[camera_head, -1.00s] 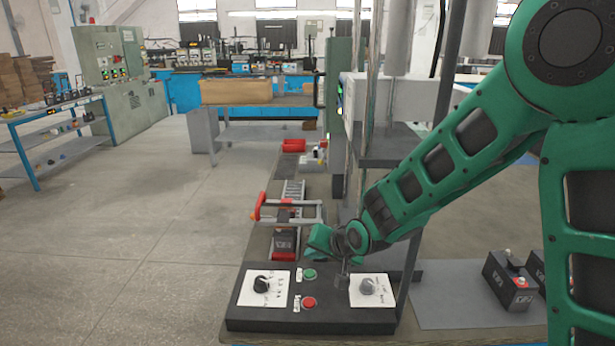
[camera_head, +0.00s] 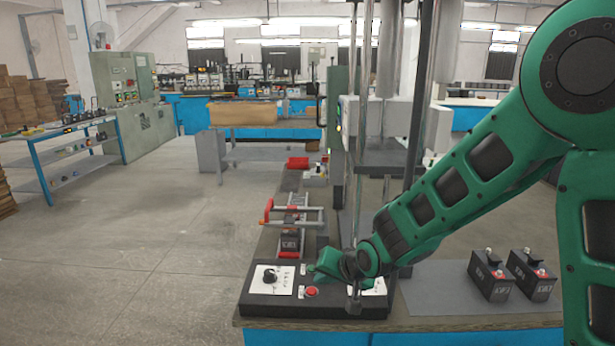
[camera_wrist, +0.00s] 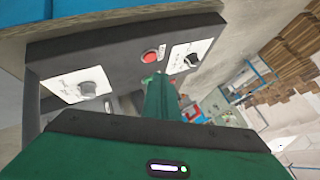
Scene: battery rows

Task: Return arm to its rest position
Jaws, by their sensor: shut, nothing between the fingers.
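My green arm reaches in from the right of the head view. My gripper (camera_head: 318,269) is shut and empty. In the head view it overlaps the far middle part of the black control panel (camera_head: 340,309), by the green button; I cannot tell its height above the panel. It partly covers the right knob's white plate (camera_head: 374,287). In the wrist view the green finger (camera_wrist: 162,101) points toward the panel, with the red button (camera_wrist: 150,57) just beyond its tip. Both knobs (camera_wrist: 88,88) (camera_wrist: 191,60) show there.
Two black batteries (camera_head: 491,277) (camera_head: 531,274) stand on a grey mat (camera_head: 430,296) right of the panel. A red-handled clamp frame (camera_head: 292,216) with a battery in it stands behind the panel. Vertical posts (camera_head: 420,130) rise close behind my arm. Open floor (camera_head: 150,260) lies left.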

